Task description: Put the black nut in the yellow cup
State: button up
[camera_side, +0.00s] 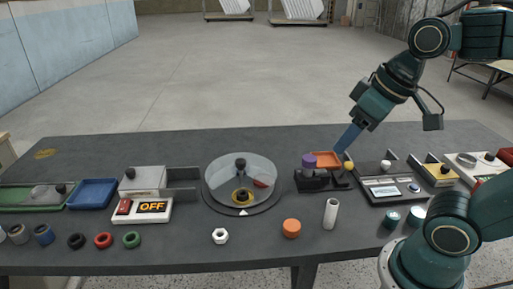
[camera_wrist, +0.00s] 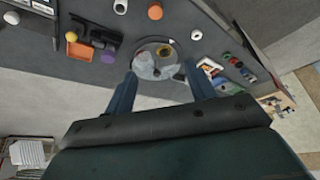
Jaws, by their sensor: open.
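The black nut (camera_side: 77,241) lies on the front left of the dark table, left of a red nut (camera_side: 103,240). I see no plain yellow cup; a yellow round piece with a dark centre (camera_side: 242,197) sits under a clear dome (camera_side: 222,176) on a round base, and may be the cup. The dome also shows in the wrist view (camera_wrist: 147,66). My gripper (camera_side: 344,146) is above the table's right half, near an orange tray (camera_side: 327,159), far from the nut. In the wrist view its blue fingers (camera_wrist: 161,70) are apart, with nothing between them.
A green nut (camera_side: 131,239), a white nut (camera_side: 220,236), an orange piece (camera_side: 291,228) and a white cylinder (camera_side: 330,214) stand along the front. A blue tray (camera_side: 93,194) and an OFF box (camera_side: 143,211) lie left. A scale (camera_side: 385,192) is at right.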

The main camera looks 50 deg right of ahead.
jog(key=shift+s+f+t, duration=0.15)
jog(key=shift+s+f, duration=0.2)
jog(key=shift+s, duration=0.45)
jog(key=shift+s+f+t, duration=0.15)
jog(key=shift+s+f, duration=0.2)
jog(key=shift+s, duration=0.4)
